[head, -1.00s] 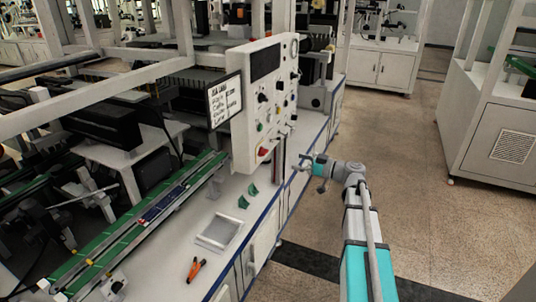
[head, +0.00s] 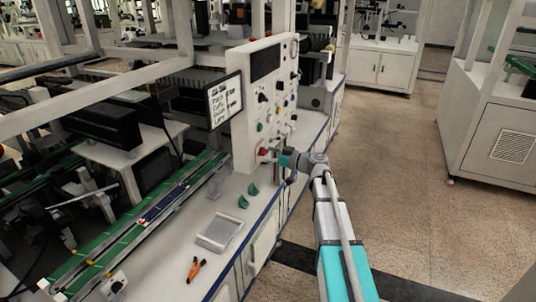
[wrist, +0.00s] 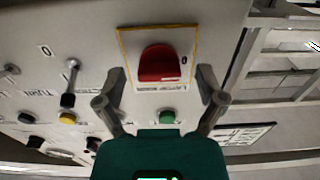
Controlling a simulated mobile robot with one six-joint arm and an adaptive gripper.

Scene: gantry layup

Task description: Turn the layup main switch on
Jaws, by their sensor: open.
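The main switch is a red rotary handle (wrist: 160,64) on a pale plate with a yellow border. It sits on the white control panel (wrist: 225,22). In the head view the red handle (head: 263,151) is low on the panel's front, partly close behind my gripper. My gripper (wrist: 162,78) is open, with one finger on each side of the handle in the wrist view. Nothing is held between the fingers. I cannot tell whether they touch the handle. In the head view my gripper (head: 280,157) is right in front of the panel.
A green button (wrist: 167,117), a yellow button (wrist: 68,118) and a key-like lever (wrist: 70,80) are near the switch. A sign board (head: 224,101) stands beside the panel. Orange-handled pliers (head: 196,269) and a grey tray (head: 219,233) lie on the bench. The floor at right is clear.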

